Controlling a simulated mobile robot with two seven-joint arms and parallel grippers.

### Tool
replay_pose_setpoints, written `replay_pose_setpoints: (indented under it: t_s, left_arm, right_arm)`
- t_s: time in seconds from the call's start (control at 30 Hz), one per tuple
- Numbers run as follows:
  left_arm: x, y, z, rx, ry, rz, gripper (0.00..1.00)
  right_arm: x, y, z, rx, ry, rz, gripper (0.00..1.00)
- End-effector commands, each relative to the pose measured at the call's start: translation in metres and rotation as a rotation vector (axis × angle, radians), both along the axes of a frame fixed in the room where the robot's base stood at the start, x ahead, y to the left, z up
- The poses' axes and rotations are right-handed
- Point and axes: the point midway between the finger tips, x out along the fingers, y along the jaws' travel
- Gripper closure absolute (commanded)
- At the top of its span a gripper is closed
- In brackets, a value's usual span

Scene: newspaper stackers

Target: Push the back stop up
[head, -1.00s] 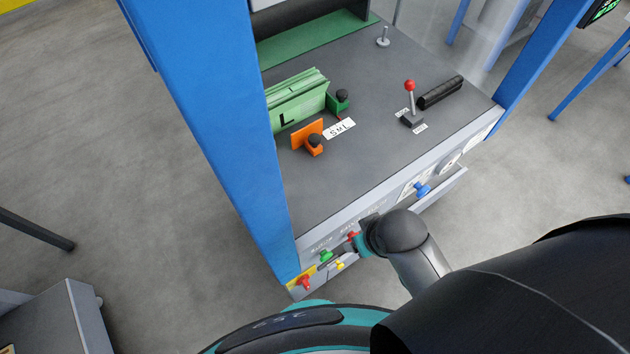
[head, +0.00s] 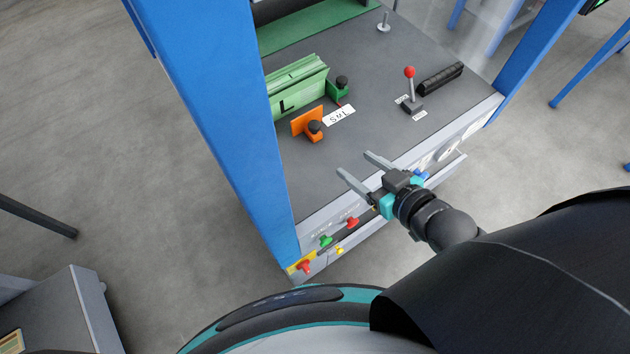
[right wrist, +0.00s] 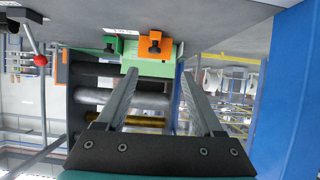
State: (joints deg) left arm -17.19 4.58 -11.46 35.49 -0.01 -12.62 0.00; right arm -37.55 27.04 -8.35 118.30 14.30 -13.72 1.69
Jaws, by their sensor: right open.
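On the dark machine table (head: 400,140) stand an orange bracket with a black knob (head: 306,122) and, behind it, a small green bracket with a black knob (head: 338,89). A green block marked L (head: 298,88) adjoins them. A white S M L label (head: 340,114) lies beside them. Which part is the back stop I cannot tell for sure. My right gripper (head: 354,163) is open and empty by the table's front edge, its fingers pointing toward the orange bracket but apart from it. In the right wrist view the orange bracket (right wrist: 156,44) shows beyond the fingers, with the green bracket (right wrist: 111,44).
A red-topped lever (head: 409,88) and a black ribbed bar (head: 440,85) stand at the table's right. A blue post (head: 215,110) rises at the left. Coloured knobs (head: 326,240) line the front panel. The table between gripper and orange bracket is clear.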

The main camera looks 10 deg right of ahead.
Motion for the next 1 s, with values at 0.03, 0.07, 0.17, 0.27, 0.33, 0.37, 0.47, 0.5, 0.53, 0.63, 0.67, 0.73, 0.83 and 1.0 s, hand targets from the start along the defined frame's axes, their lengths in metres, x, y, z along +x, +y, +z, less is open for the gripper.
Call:
replay_pose_setpoints:
  t_s: [0.03,0.07,0.17,0.27,0.33,0.37,0.47,0.5,0.53,0.63,0.67,0.73,0.83,1.0]
  left_arm:
    - [0.0,0.0,0.001,0.0,0.0,0.0,0.5]
    - [0.0,0.0,0.001,0.0,0.0,0.0,0.5]
    - [0.0,0.0,0.001,0.0,0.0,0.0,0.5]
    - [0.0,0.0,0.001,0.0,-0.001,0.0,0.5]
    - [0.0,0.0,0.0,0.0,-0.001,0.0,0.5]
    - [0.0,0.0,0.0,0.0,-0.001,0.0,0.5]
    - [0.0,0.0,-0.003,0.0,-0.001,0.0,0.5]
    - [0.0,0.0,-0.004,0.0,-0.001,0.0,0.5]
    - [0.001,0.0,-0.005,0.0,-0.001,0.0,0.5]
    - [0.001,0.0,-0.008,0.0,-0.001,0.0,0.5]
    - [0.001,0.0,-0.009,0.0,-0.001,0.0,0.5]
    - [0.001,0.0,-0.011,0.0,-0.001,0.0,0.5]
    - [0.001,-0.001,-0.014,0.0,-0.001,0.0,0.5]
    - [0.001,-0.001,-0.021,0.0,-0.001,0.0,0.5]
  right_arm:
    - [0.0,-0.003,0.002,0.008,-0.023,0.004,0.31]
    - [0.0,-0.004,0.003,0.014,-0.035,0.005,0.31]
    - [0.001,-0.006,0.006,0.028,-0.068,0.008,0.31]
    - [0.003,-0.007,0.007,0.033,-0.082,0.009,0.31]
    - [0.005,-0.007,0.006,0.035,-0.087,0.009,0.31]
    - [0.007,-0.006,0.006,0.035,-0.088,0.009,0.31]
    - [0.016,-0.003,0.002,0.035,-0.088,0.008,0.31]
    - [0.02,-0.001,0.0,0.035,-0.088,0.008,0.31]
    - [0.024,0.0,-0.001,0.035,-0.089,0.008,0.31]
    - [0.037,0.004,-0.007,0.035,-0.088,0.007,0.31]
    - [0.041,0.006,-0.009,0.035,-0.089,0.008,0.31]
    - [0.051,0.01,-0.012,0.035,-0.088,0.009,0.31]
    - [0.064,0.015,-0.018,0.036,-0.088,0.008,0.31]
    - [0.088,0.023,-0.028,0.036,-0.087,0.008,0.31]
